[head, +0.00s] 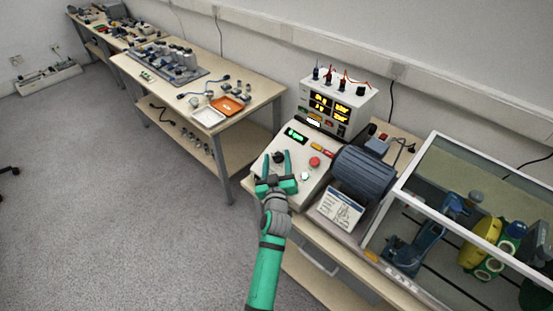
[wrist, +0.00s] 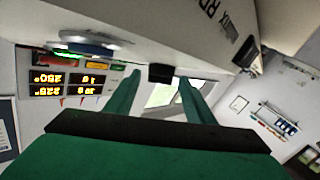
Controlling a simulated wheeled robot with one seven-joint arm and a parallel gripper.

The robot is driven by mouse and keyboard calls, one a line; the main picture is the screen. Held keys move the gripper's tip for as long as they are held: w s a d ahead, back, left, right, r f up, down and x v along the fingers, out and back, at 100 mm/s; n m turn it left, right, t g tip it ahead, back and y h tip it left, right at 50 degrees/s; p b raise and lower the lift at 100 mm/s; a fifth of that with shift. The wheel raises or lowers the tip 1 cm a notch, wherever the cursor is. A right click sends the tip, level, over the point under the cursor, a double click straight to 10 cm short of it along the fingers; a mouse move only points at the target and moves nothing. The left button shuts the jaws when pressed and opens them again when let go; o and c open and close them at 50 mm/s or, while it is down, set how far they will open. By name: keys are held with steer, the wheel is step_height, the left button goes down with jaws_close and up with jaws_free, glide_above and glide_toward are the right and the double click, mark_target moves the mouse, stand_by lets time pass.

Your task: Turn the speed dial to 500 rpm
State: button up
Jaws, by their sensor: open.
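The speed dial (head: 279,157) is a small black knob on the sloping face of a pale control box (head: 262,176) in the head view. In the wrist view a black knob (wrist: 161,73) sits between my fingertips, with a gap showing on both sides. My gripper (head: 277,159) has green fingers that are open around the dial, apparently without touching it. The fingers also show in the wrist view (wrist: 158,78). A green lit display (head: 296,135) is above the dial; its digits are too small to read. The dial's pointer mark cannot be made out.
A red button (head: 314,162) and a pale button (head: 305,176) are right of the dial. A blue-grey motor (head: 364,174) and an instruction card (head: 340,209) stand further right. A meter box (head: 336,105) with lit readouts stands behind. Open floor lies left.

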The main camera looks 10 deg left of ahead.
steer(key=shift+w, duration=0.2)
steer(key=c, duration=1.1)
steer(key=shift+o, duration=0.4)
